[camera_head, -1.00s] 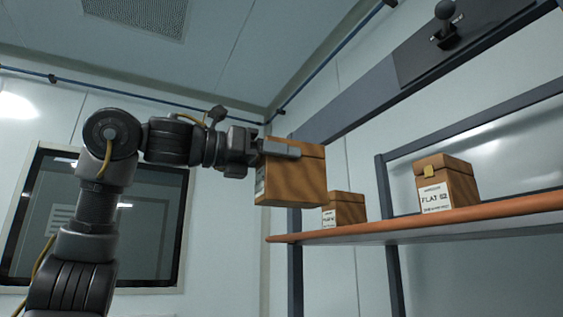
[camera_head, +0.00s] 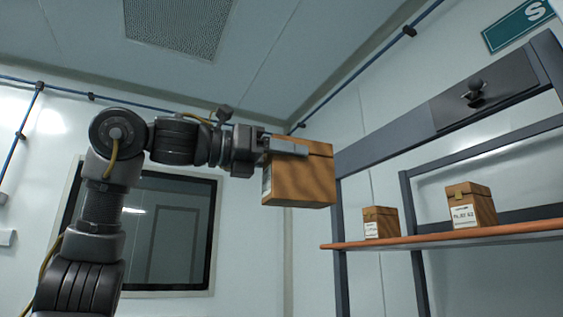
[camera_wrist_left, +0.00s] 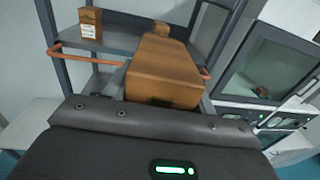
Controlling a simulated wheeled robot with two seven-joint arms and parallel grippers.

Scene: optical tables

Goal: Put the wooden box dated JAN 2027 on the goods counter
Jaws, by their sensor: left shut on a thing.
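A wooden box (camera_head: 300,181) with a pale label on its left side is in my left gripper (camera_head: 287,147). The gripper is shut on it and holds it in the air, left of the shelf and clear of it. The label's text cannot be read from here. In the left wrist view the held box (camera_wrist_left: 163,75) lies just beyond my gripper. The goods counter cannot be made out. My right gripper is not in view.
Two other wooden boxes with labels, one (camera_head: 381,223) left and one (camera_head: 470,206) right, stand on the orange-edged shelf (camera_head: 440,241). Dark frame posts (camera_head: 341,255) hold the shelf. A dark window (camera_head: 170,235) is behind my arm. A bench with equipment (camera_wrist_left: 268,117) is at the right in the left wrist view.

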